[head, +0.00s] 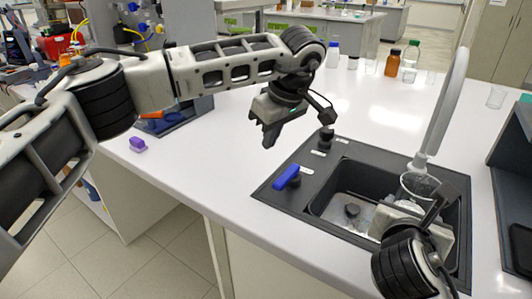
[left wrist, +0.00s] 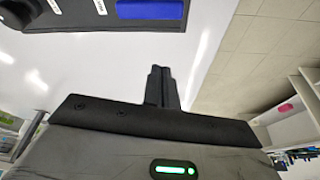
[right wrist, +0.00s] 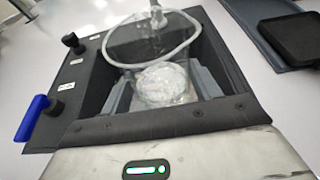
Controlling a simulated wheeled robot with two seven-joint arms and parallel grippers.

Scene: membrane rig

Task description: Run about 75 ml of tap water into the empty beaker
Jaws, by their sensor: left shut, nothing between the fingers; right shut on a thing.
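The clear beaker (head: 419,185) is in the sink area, below the end of the pale tap spout (head: 445,110). My right gripper (right wrist: 163,98) is shut on the beaker (right wrist: 150,64), which stands between its fingers with its open rim towards the spout. Glare inside the beaker hides any water level, and I cannot tell whether water is running. The blue tap lever (head: 287,177) is on the sink's left rim; it also shows in the left wrist view (left wrist: 150,9). My left gripper (head: 269,139) is shut and empty, above and apart from the lever.
The black sink (head: 345,240) is set into the white bench (head: 235,150). Bottles (head: 393,63) and glassware stand at the back. A dark tray (head: 515,180) is at the right. The bench left of the sink is mostly clear.

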